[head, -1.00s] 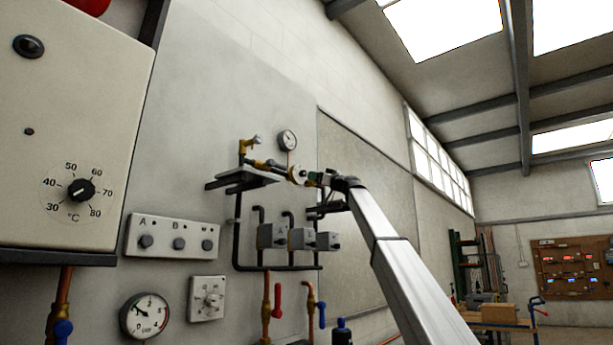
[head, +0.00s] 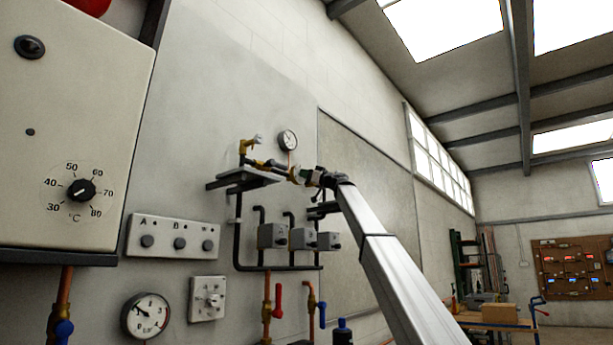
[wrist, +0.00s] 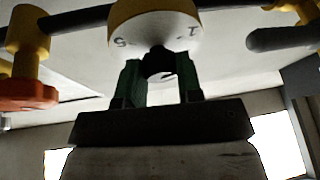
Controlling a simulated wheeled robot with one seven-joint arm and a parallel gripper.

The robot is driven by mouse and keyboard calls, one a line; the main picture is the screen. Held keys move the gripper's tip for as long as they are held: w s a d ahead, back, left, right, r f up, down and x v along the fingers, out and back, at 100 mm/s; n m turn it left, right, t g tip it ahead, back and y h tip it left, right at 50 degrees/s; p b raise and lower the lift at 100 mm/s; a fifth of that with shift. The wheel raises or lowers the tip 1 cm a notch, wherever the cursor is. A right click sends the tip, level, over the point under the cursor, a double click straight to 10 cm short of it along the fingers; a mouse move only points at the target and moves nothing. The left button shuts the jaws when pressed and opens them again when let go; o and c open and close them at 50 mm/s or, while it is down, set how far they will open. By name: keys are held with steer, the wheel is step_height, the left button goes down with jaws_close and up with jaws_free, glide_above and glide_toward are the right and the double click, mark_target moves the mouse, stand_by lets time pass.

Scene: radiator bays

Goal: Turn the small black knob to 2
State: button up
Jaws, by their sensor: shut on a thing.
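The small black knob (wrist: 160,62) is in the upper middle of the wrist view, in front of a round cream collar (wrist: 152,34). The digits 5 and 1 show on the collar; the 2 is not in sight. My gripper (wrist: 159,72) has its two green fingers on either side of the knob and is shut on it. I cannot read which number the knob points to. In the head view my gripper (head: 304,177) is at the pipework right of the small shelf, and it hides the knob.
An orange-red handle (wrist: 25,94) on a yellow valve is to the left in the wrist view. In the head view, a pressure gauge (head: 288,140) stands above the pipework and grey boxes (head: 302,239) hang below. A larger black knob (head: 81,190) sits on the cream cabinet.

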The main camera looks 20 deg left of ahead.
steer(key=shift+m, duration=0.3)
steer(key=m+t+h, duration=0.1)
steer(key=m+t, duration=0.1)
steer(key=m, duration=0.3)
steer(key=m+t+h, duration=0.2)
steer(key=m+t, duration=0.1)
steer(key=m, duration=0.3)
steer(key=m+t+h, duration=0.1)
steer(key=m+t, duration=0.2)
steer(key=m, duration=0.2)
steer(key=shift+s+a+m+h, duration=0.1)
steer(key=shift+s+m+h, duration=0.2)
steer(key=shift+m, duration=0.1)
steer(key=shift+w, duration=0.1)
steer(key=o, duration=0.9)
steer(key=shift+f, duration=0.1)
steer(key=v, duration=1.1)
